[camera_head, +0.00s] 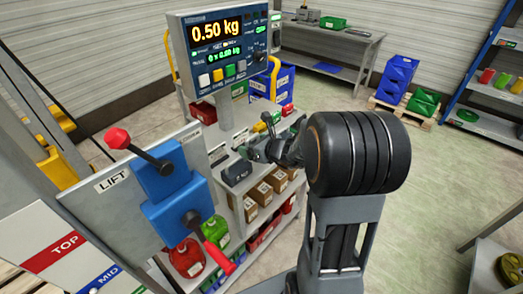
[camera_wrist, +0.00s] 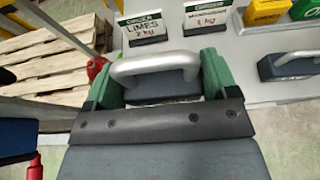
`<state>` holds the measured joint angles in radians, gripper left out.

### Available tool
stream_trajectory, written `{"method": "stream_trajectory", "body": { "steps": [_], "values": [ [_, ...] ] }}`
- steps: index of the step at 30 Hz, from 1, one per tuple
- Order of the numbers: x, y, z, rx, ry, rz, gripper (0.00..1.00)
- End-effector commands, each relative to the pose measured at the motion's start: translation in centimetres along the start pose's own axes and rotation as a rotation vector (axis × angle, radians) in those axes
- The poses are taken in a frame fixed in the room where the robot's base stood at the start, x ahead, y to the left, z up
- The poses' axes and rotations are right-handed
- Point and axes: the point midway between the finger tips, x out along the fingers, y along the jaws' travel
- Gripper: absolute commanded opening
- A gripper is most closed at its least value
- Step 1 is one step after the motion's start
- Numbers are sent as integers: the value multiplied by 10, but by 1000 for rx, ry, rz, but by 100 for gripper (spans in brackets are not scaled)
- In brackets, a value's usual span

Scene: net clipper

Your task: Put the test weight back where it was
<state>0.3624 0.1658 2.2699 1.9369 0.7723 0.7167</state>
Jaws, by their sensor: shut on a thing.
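My gripper (camera_wrist: 158,80) is shut on the test weight, a dark grey block with a silver loop handle (camera_wrist: 155,64). Its green fingers stand at either side of the handle in the wrist view. Part of the block is hidden by my gripper, and I cannot tell whether its base touches the shelf top. In the head view my gripper (camera_head: 262,150) is small, over the shelf unit's top, and the held weight is not clear there. A second dark block with a silver handle (camera_wrist: 288,66) sits at the right of the wrist view.
A scale display (camera_head: 222,45) reads 0.50 kg. Cards for limes, 2 kg (camera_wrist: 145,29), and mushrooms, 1 kg (camera_wrist: 208,16), stand behind the held weight. Yellow (camera_wrist: 264,11) and green boxes are at the far right. A blue lift lever box (camera_head: 165,180) stands left of the shelf.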

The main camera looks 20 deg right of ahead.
Motion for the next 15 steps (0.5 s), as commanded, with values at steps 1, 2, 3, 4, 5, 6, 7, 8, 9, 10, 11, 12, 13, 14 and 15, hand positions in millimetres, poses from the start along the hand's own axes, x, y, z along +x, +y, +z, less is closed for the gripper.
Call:
{"method": "stream_trajectory", "body": {
  "steps": [1,2,3,4,5,6,7,8,9,10,11,12,13,14,15],
  "values": [
    [7,-11,-2,2,2,2,33],
    [12,-17,-4,2,2,4,33],
    [17,-25,-5,1,1,6,33],
    [22,-31,-7,0,1,7,33],
    [26,-37,-9,-1,1,8,33],
    [31,-46,-11,-2,1,9,33],
    [35,-52,-13,-2,1,10,33],
    [40,-56,-17,-2,1,11,33],
    [45,-61,-24,-1,1,11,33],
    [48,-65,-29,-2,1,11,33],
    [52,-68,-33,-2,1,11,33],
    [55,-73,-36,-3,0,11,33],
    [58,-76,-40,-4,0,11,33],
    [60,-79,-42,-4,-1,10,33],
    [63,-82,-46,-4,-1,10,33]
  ]
}}
